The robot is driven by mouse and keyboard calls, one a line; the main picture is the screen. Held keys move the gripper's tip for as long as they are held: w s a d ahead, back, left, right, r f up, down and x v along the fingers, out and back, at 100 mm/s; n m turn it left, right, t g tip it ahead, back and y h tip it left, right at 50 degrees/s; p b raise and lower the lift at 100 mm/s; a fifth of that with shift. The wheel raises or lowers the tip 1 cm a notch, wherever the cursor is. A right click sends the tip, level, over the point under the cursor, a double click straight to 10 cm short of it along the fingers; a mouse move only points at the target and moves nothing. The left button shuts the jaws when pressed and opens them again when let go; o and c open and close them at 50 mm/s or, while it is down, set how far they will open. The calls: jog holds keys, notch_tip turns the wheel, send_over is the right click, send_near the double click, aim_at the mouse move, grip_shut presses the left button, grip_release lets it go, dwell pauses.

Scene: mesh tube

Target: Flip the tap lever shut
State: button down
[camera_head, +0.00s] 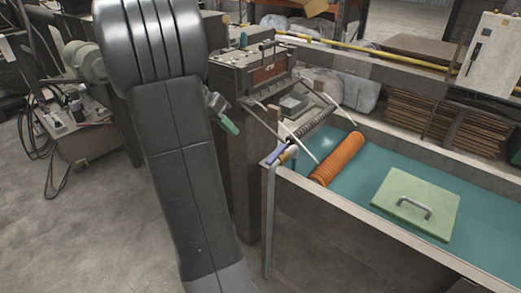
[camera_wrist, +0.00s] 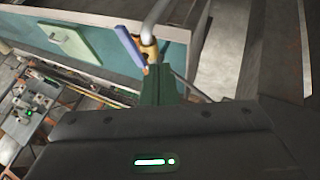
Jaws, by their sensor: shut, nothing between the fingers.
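The tap has a brass body (camera_head: 289,154) and a blue lever (camera_head: 276,154); it stands at the near left corner of the trough. In the wrist view the blue lever (camera_wrist: 130,45) slants beside the brass tap body (camera_wrist: 149,50), just past my fingertips. My gripper (camera_head: 231,127) shows in the head view as green fingers to the left of the tap and apart from it. In the wrist view my gripper (camera_wrist: 157,72) is shut and empty, pointing towards the tap. Whether the fingers touch the tap cannot be told from the wrist view alone.
The trough (camera_head: 370,226) holds teal water, an orange ribbed roll (camera_head: 339,159) and a green lid with a handle (camera_head: 416,203). A grey pipe (camera_head: 270,220) runs down its near corner. A machine (camera_head: 250,80) stands behind my gripper.

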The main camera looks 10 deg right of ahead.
aim_at(276, 156)
jog(key=s+d+f+p, duration=0.2)
jog(key=s+d+f, duration=0.1)
jog(key=d+f, duration=0.4)
jog(key=shift+d, duration=0.65)
jog(key=shift+f, duration=0.15)
